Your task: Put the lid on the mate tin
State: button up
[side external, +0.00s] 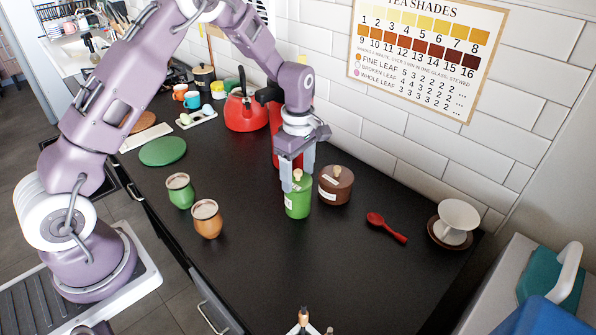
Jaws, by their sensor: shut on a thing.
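A green tin (298,206) with a pale label stands upright on the dark worktop, directly below my gripper (298,177). My gripper points down and is shut on the green lid (299,184), which has a pale wooden knob (298,174). The fingers come down on either side of the knob. The lid is over the tin's mouth, at or very near the rim. I cannot tell from this view whether it is fully seated or has a small gap. The fingers hide part of the lid's edge.
A brown lidded tin (336,186) stands close at the right. A red kettle (245,112) is behind. Green (180,191) and orange-brown (207,219) cups stand left. A red spoon (386,226) and a white dripper (457,218) are right. The front worktop is clear.

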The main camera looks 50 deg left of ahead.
jog(key=shift+f, duration=0.2)
jog(key=o, duration=1.4)
notch_tip(320, 180, up, 7)
jog(key=shift+r, duration=0.1)
